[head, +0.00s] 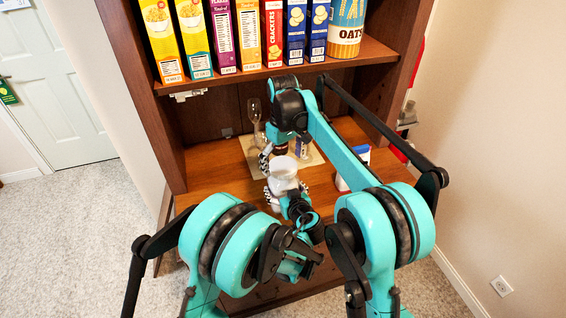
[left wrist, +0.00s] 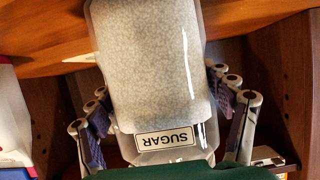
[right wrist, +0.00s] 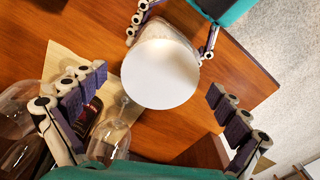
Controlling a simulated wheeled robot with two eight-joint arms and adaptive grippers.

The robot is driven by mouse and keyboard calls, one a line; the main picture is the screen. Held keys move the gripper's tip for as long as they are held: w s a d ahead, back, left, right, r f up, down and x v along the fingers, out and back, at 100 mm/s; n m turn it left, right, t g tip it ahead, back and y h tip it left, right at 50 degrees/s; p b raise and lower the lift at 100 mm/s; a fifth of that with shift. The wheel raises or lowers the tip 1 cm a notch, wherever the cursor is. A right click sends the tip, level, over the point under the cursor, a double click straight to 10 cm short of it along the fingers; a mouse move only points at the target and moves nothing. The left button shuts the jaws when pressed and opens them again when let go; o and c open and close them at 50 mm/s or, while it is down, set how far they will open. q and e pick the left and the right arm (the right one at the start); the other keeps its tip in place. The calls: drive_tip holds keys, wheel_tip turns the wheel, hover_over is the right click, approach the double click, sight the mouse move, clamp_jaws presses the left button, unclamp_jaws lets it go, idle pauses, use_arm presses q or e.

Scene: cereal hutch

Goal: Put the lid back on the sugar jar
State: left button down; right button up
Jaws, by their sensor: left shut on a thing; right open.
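The sugar jar (left wrist: 150,70), clear with pale sugar and a SUGAR label, is between the fingers of my left gripper (left wrist: 160,88), which is shut on it. The label reads upside down in the left wrist view, and the jar's top is hidden there behind my gripper body. The round white lid (right wrist: 160,74) covers the jar's top in the right wrist view; I cannot tell if it is fully seated. The lid also shows in the head view (head: 284,167). My right gripper (right wrist: 158,92) is open, its fingers spread apart on either side of the lid, not touching it.
Stemmed glasses (right wrist: 20,105) and a dark bottle (right wrist: 88,117) are on a pale mat (right wrist: 65,62) on the wooden counter (head: 325,190). A blue and white box (head: 356,165) stands to the right. Cereal boxes (head: 220,35) line the shelf above. Bare counter lies right of the jar.

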wheel_tip(320, 180, up, 12)
idle(0.6)
use_arm(q)
unclamp_jaws()
drive_tip(key=v, duration=1.2)
